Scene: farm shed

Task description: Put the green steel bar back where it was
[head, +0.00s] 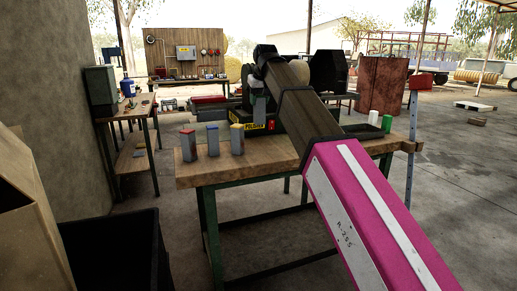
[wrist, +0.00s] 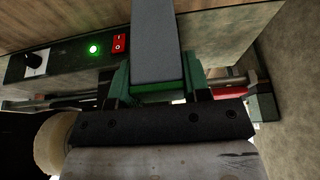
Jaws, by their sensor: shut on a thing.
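My gripper (head: 258,92) is shut on a grey steel bar (head: 259,108), held above the back of the wooden workbench (head: 205,174), in front of the dark machine there. In the wrist view the bar (wrist: 154,42) sticks out from between the dark green fingers (wrist: 156,85), with a green band (wrist: 158,88) at the fingers. Three similar bars stand upright on the bench left of my gripper: one red-topped (head: 188,146), one blue-topped (head: 212,140), one yellow-topped (head: 237,140). My arm hides part of the bench to the right of them.
The machine has a yellow label (head: 253,126) and a red switch (head: 271,125); its green lamp (wrist: 93,49) is lit in the wrist view. A white can (head: 373,118) and a green one (head: 387,123) stand at the bench's right end. A black bin (head: 115,250) is at lower left.

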